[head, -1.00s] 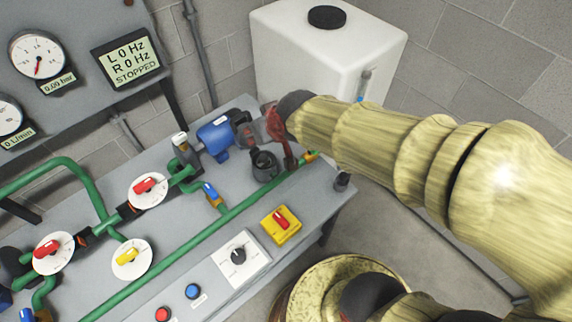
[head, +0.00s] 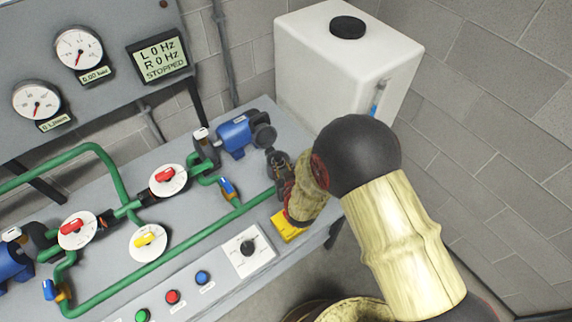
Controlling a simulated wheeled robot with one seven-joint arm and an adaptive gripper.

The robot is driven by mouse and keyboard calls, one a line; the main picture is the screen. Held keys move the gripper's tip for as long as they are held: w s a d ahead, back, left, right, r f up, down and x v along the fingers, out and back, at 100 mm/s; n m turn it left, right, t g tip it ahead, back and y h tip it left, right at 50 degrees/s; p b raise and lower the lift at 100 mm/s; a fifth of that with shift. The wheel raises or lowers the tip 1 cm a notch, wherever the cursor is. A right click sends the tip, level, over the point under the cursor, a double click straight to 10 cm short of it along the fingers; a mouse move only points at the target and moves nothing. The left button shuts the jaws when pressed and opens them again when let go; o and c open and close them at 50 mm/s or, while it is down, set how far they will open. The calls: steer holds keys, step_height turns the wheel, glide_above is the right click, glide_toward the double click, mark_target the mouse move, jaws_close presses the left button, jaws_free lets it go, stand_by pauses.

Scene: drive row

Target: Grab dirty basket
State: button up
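I cannot make out a dirty basket in the head view. My gripper (head: 279,166) is small and dark at the end of the arm. It points down at the bench, just in front of the right end of the blue pump (head: 237,137), where the green pipe ends. It covers the spot where a black cup-shaped housing stood in view earlier. The fingers blend with the dark parts there, so I cannot see whether they are open, or touching or holding anything.
A white tank (head: 340,70) with a black cap stands behind the bench's right end. My forearm passes in front of it. A yellow switch (head: 287,228) sits under my wrist, partly hidden. Green pipes (head: 180,252) and valves fill the bench top (head: 115,190). The panel display (head: 160,58) reads STOPPED.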

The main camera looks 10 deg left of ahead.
mark_target(278, 157)
steer(key=x, duration=0.2)
steer(key=b+x, duration=0.1)
steer(key=x, duration=0.3)
steer(key=shift+w+a+r, duration=0.1)
steer(key=shift+w+a, duration=0.15)
steer(key=shift+w, duration=0.1)
steer(key=shift+c, duration=0.8)
jaws_close()
